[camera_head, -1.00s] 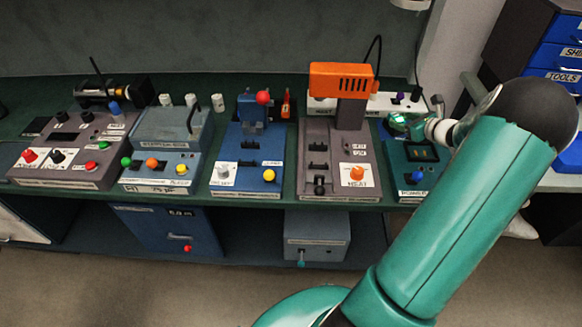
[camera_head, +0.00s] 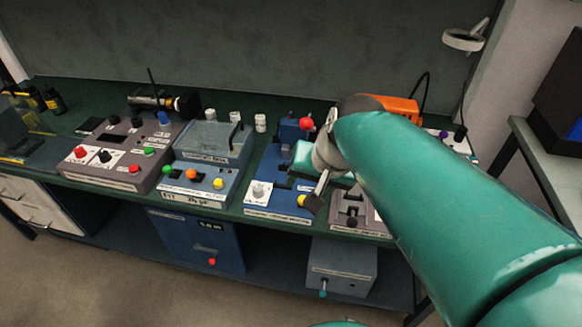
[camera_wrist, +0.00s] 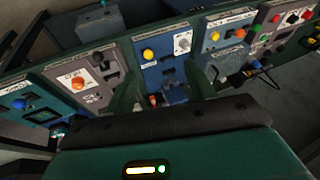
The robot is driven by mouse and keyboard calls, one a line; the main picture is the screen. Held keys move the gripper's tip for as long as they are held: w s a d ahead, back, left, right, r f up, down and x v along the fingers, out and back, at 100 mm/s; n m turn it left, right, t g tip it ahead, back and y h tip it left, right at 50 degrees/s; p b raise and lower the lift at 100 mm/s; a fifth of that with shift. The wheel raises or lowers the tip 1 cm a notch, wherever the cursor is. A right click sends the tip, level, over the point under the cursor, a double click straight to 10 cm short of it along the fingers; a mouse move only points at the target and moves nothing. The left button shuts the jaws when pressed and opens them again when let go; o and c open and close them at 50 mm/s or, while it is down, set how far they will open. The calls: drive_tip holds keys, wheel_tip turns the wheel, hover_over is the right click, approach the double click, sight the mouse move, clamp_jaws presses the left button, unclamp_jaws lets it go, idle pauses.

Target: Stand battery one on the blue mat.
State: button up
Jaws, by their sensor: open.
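I cannot pick out battery one for certain. Small dark cylinders with yellow parts (camera_head: 52,98) stand at the far left of the bench in the head view, too small to read. No blue mat can be made out. My gripper (camera_head: 316,186) hangs over the right side of the blue station (camera_head: 262,190), near its yellow knob. In the wrist view its two green fingers are apart (camera_wrist: 161,88), with nothing seen held between them. The blue station, with a yellow and a white knob, shows beyond the fingers there. My arm hides part of the bench at right.
A grey-blue box station (camera_head: 205,155) and a mauve station (camera_head: 112,150) stand left of the blue one. White cylinders (camera_head: 260,122) stand behind. An orange device (camera_head: 398,108) is partly behind my arm. A blue cabinet (camera_head: 198,240) and a grey box (camera_head: 342,268) sit below.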

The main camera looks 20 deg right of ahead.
drive_tip(key=s+a+n+h, duration=0.1)
drive_tip(key=s+a+n, duration=0.1)
drive_tip(key=s+n, duration=0.3)
drive_tip(key=shift+s+r+t, duration=0.3)
drive_tip(key=shift+s+t, duration=0.1)
drive_tip(key=shift+s, duration=0.2)
drive_tip(key=shift+a, duration=0.1)
